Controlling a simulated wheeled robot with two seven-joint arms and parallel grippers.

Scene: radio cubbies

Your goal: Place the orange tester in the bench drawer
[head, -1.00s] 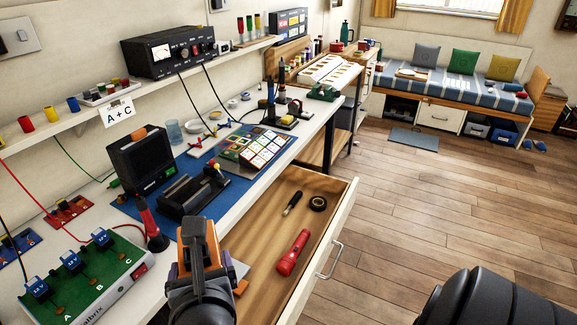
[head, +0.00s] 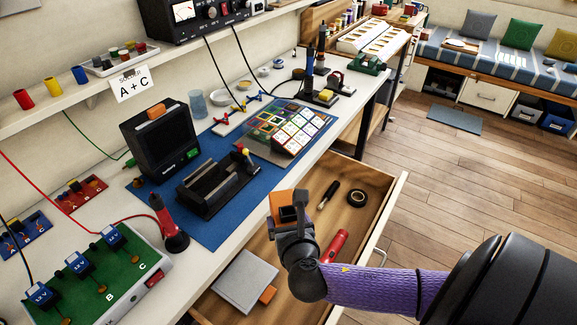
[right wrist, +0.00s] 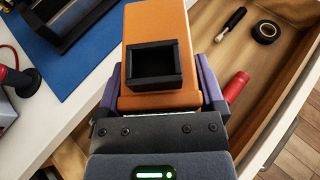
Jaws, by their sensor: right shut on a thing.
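The orange tester (right wrist: 160,30) is a block with a black square part on its face. My right gripper (right wrist: 165,95) is shut on it, one purple finger on each side. In the head view the tester (head: 282,205) and my right gripper (head: 290,215) are above the open bench drawer (head: 375,190), near its bench side. The drawer is wooden inside with a pale front. It holds a red flashlight (head: 336,244), a black screwdriver (head: 328,195), a black tape roll (head: 356,198) and a grey flat box (head: 245,280). My left gripper is out of view.
The white bench (head: 215,255) carries a blue mat (head: 215,222), a black scope-like device (head: 160,135), a red-handled tool (head: 165,222) and a green switch board (head: 105,270). The drawer's middle and far end have bare wood.

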